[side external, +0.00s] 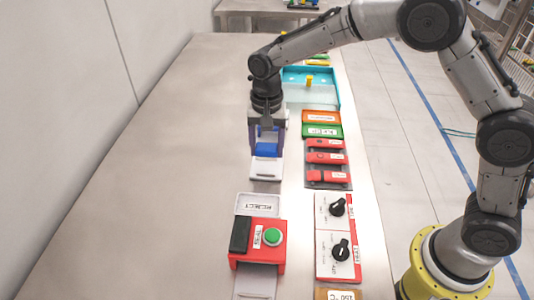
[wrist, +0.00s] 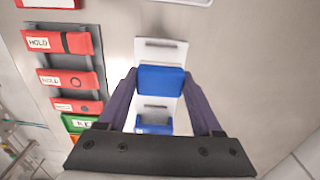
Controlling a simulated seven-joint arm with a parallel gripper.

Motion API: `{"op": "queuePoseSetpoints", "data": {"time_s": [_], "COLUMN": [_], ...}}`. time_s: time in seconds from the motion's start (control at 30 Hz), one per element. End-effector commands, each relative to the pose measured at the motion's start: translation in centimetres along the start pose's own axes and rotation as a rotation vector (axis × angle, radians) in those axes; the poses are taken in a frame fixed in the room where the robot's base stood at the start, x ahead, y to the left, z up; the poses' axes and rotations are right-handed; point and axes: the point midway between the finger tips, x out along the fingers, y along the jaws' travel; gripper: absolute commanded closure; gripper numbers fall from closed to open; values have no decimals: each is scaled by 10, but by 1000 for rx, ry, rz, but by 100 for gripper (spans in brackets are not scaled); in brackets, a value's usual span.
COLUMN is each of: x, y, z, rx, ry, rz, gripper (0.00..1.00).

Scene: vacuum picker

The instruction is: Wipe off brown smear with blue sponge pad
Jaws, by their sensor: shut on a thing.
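My gripper (side external: 266,143) points down with its purple fingers on either side of a blue sponge pad (side external: 267,149). In the wrist view the gripper (wrist: 160,78) is shut on the blue pad (wrist: 161,81), which spans the gap between the fingertips. The pad is over a white plate (side external: 266,170), which also shows in the wrist view (wrist: 176,52) with a grey slot near its far end. I cannot tell whether the pad touches the plate. Another blue patch (wrist: 154,126) shows between the fingers, closer to the palm. No brown smear is visible.
Red HOLD blocks (side external: 327,157) on a grey rack, with green and orange blocks (side external: 322,131) behind, stand to the right. A REJECT tray (side external: 258,203) and a red box with a green button (side external: 271,237) are in front. The left table area (side external: 150,190) is bare.

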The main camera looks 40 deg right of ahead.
Motion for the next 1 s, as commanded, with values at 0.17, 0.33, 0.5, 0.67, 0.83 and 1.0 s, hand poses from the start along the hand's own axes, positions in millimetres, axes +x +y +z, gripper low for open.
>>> {"op": "queuePoseSetpoints", "data": {"time_s": [0.17, 0.33, 0.5, 0.67, 0.83, 1.0], "x": [-17, -31, -38, -38, -37, -37], "y": [0, 0, 0, 0, 0, 0], "z": [0, 0, 0, 0, 0, 0], "rx": [0, 0, 0, 0, 0, -3], "ry": [1, 1, 0, 0, 0, 0], "rz": [-1, -1, 0, 0, 0, 0], "gripper": [78, 78, 78, 78, 78, 78]}}
